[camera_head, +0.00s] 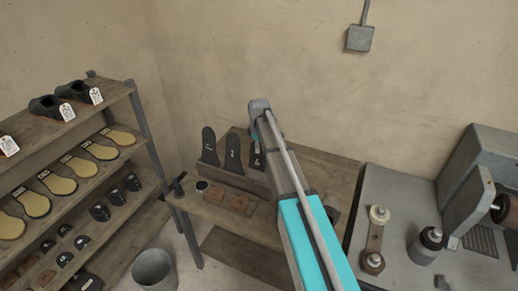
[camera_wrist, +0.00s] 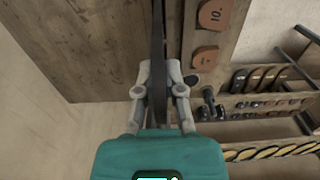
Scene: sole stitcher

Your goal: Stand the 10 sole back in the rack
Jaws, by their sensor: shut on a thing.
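My gripper (camera_wrist: 158,72) is shut on a dark sole (camera_wrist: 158,35), seen edge-on as a thin upright strip between the fingers in the wrist view. The number on the held sole is not readable.
Brown pieces (camera_head: 240,203) lie at the bench front; one (camera_wrist: 212,13) reads 10 in the wrist view. A shelf (camera_head: 90,145) with shoes and soles stands left, a bucket (camera_head: 154,269) below, a grey machine (camera_head: 405,215) right.

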